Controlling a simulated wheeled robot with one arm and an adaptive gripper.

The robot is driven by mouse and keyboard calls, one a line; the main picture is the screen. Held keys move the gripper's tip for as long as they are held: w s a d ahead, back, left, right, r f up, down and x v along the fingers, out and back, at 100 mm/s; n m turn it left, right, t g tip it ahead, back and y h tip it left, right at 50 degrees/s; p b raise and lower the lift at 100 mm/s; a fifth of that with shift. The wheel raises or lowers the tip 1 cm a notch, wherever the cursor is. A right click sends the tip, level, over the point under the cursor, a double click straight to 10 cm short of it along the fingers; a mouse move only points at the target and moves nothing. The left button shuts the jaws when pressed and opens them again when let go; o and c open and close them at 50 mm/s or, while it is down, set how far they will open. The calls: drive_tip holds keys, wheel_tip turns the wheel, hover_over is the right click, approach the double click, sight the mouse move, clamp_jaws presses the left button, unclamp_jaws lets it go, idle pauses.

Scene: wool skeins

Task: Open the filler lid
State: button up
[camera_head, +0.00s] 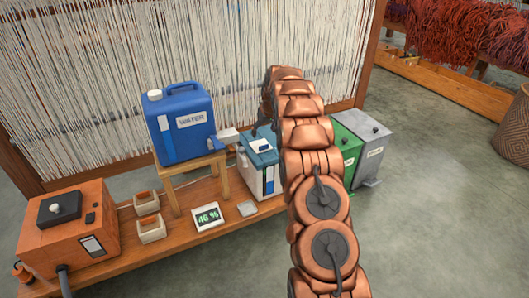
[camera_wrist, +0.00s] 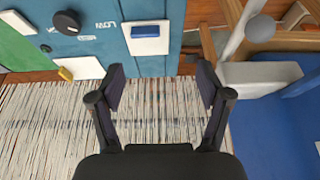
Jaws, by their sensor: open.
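A teal-topped white box (camera_head: 258,172) stands on the low wooden bench, left of my arm. Its teal top (camera_wrist: 108,50) fills the upper middle of the wrist view, with a black knob (camera_wrist: 67,22) and the printed word LOW. A white square plate with a raised blue bar (camera_wrist: 145,31) lies on that top; it looks like the filler lid, lying flat, but I cannot read a label. The plate also shows in the head view (camera_head: 260,145). My gripper (camera_wrist: 161,82) is open and empty, its fingertips apart near the plate. My arm hides most of it in the head view.
A blue water jug (camera_head: 180,125) stands on a wooden stool, its white spout (camera_wrist: 260,75) close beside my gripper. Green (camera_head: 346,150) and grey (camera_head: 372,145) boxes stand right of my arm. A threaded loom (camera_head: 200,50) rises behind. A display reads 46 % (camera_head: 207,217).

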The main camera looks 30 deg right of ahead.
sight(265, 150)
drive_tip(key=shift+d+b+x, duration=0.4)
drive_tip(key=shift+d+x, duration=0.05)
drive_tip(key=shift+x, duration=1.45)
drive_tip(key=shift+d+b+x, duration=0.35)
drive_tip(key=shift+d+x, duration=0.05)
drive_tip(key=shift+x, duration=1.5)
drive_tip(key=shift+d+b+x, duration=0.4)
drive_tip(key=shift+d+x, duration=0.05)
drive_tip(key=shift+x, duration=1.45)
drive_tip(key=shift+c, duration=0.3)
clamp_jaws()
